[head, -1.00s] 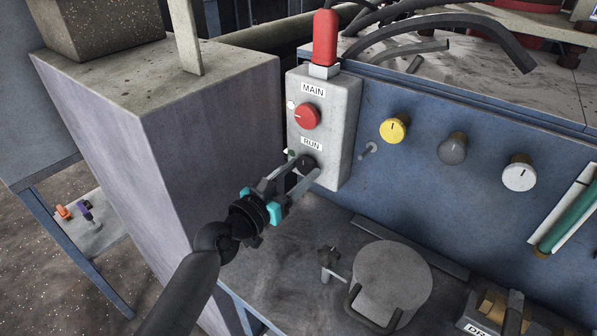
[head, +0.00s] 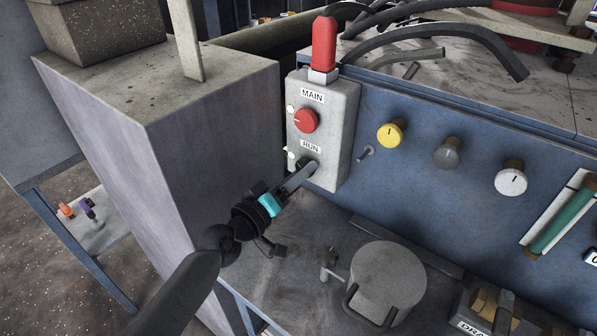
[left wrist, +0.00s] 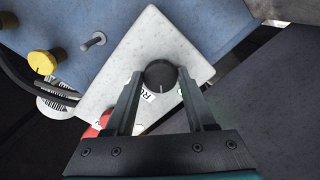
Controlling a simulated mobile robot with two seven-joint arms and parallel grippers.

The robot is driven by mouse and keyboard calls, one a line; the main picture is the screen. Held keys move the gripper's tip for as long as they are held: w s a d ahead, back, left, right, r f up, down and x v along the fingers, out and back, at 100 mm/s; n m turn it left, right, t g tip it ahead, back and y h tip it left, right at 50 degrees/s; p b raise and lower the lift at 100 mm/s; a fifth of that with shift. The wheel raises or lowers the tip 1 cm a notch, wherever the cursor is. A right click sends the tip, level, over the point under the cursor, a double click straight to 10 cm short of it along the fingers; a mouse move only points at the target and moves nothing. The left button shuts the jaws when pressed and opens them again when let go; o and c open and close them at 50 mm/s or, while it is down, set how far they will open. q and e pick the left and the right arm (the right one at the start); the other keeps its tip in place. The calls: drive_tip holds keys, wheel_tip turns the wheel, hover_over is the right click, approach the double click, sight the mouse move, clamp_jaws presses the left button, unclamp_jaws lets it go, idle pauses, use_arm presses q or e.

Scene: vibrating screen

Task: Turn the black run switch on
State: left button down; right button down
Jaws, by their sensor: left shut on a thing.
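The black run switch (left wrist: 160,75) is a round knob on the grey control box (head: 340,125), below the RUN label (head: 311,147). My left gripper (head: 303,172) is at the knob, its two fingers on either side of it and shut on it. My right gripper is not in view.
A large grey block (head: 215,140) stands left of the box. Yellow (head: 390,134), grey (head: 447,153) and white (head: 511,178) knobs and a small toggle (head: 366,153) are on the blue panel to the right. A grey cylinder (head: 387,275) stands on the bench below.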

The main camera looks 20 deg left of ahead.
use_arm(q)
drive_tip(key=shift+n, duration=1.1)
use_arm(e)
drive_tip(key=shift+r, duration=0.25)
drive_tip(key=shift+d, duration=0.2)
use_arm(q)
drive_tip(key=shift+c, duration=1.2)
unclamp_jaws()
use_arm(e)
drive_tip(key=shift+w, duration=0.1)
use_arm(q)
drive_tip(key=b+v, duration=0.2)
drive_tip(key=v, duration=1.3)
drive_tip(key=shift+s, duration=0.15)
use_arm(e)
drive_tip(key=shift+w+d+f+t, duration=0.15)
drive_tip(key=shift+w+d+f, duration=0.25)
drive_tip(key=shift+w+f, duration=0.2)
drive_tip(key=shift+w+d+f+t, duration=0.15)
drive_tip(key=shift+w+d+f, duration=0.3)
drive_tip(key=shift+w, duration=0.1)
